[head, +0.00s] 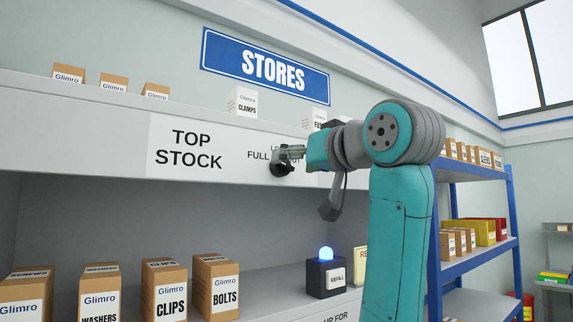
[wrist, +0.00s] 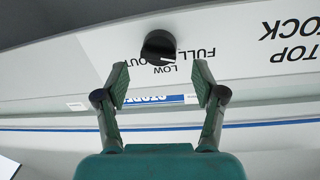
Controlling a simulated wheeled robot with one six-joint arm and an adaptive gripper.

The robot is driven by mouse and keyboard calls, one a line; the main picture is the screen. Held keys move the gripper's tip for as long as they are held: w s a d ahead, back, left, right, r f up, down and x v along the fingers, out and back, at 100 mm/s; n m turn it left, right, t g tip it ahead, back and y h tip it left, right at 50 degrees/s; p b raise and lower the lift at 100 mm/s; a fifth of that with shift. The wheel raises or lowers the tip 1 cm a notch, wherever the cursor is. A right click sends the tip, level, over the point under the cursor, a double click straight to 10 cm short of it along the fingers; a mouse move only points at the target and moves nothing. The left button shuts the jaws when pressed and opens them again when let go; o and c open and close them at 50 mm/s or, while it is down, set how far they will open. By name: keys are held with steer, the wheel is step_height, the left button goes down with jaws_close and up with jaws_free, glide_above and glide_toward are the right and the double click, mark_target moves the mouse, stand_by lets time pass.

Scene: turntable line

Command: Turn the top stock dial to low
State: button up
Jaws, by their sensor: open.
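The top stock dial is a round black knob on the white shelf front, right of the TOP STOCK label (head: 189,149). In the head view the dial (head: 281,170) shows just below my gripper (head: 295,154), which hides part of its scale. In the wrist view, which is upside down, the dial (wrist: 158,46) lies beyond the gap between the fingertips of my gripper (wrist: 160,80). The words FULL, LOW and OUT stand around the knob. My gripper is open and empty, apart from the knob.
Cartons (head: 242,101) stand on the ledge above the dial, under the STORES sign (head: 266,66). Below, several Glimro boxes (head: 164,289) and a dark REFILL box with a lit blue lamp (head: 326,277) stand on the shelf. A blue rack (head: 447,248) stands at the right.

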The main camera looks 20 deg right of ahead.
mark_target(286, 164)
steer(key=shift+x, duration=2)
steer(key=c, duration=1.1)
